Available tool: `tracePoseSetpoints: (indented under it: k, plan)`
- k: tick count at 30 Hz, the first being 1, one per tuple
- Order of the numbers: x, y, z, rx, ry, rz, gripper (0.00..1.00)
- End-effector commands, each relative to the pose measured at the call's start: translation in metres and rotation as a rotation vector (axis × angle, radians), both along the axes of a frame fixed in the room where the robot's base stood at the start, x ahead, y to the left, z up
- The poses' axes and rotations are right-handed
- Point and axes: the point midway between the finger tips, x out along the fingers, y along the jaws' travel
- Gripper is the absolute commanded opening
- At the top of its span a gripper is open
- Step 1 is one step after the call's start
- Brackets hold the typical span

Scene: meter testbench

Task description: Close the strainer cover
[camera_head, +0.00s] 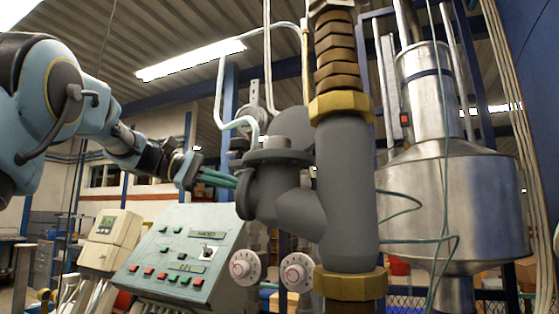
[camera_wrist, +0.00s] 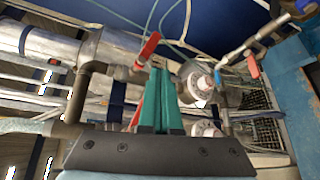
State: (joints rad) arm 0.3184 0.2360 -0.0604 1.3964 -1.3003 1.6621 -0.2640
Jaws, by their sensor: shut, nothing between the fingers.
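The strainer (camera_head: 345,190) is a grey Y-shaped fitting on a vertical pipe in the head view, with a brass nut above and below. Its side branch (camera_head: 297,208) reaches up to the left and ends in a round flange (camera_head: 279,157). A rounded grey piece (camera_head: 292,123) stands up behind this flange; it looks like the cover raised, but I cannot tell surely. My gripper (camera_head: 235,181) is shut and empty, its teal fingers at the left side of the branch end; contact is unclear. The shut fingers (camera_wrist: 159,78) also show in the wrist view, where I cannot make out the strainer.
A sloped control panel (camera_head: 180,256) with buttons stands below my gripper. A large metal tank (camera_head: 455,200) is at the right. The wrist view shows a red-handled valve (camera_wrist: 148,48) and pipes beyond my fingers.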

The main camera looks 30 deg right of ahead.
Motion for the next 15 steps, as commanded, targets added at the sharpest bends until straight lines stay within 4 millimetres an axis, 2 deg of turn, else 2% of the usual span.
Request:
tracePoseSetpoints:
  k: [1, 3, 6, 11, 15]
  plan:
    - [-0.01, -0.003, 0.021, -0.06, 0.0, -0.059, 0.0]
    - [-0.023, -0.003, 0.047, -0.127, 0.004, -0.127, 0.0]
    - [-0.035, -0.001, 0.067, -0.179, 0.005, -0.187, 0.0]
    - [-0.046, -0.007, 0.075, -0.195, 0.007, -0.208, 0.0]
    - [-0.06, -0.024, 0.074, -0.194, 0.007, -0.208, 0.0]
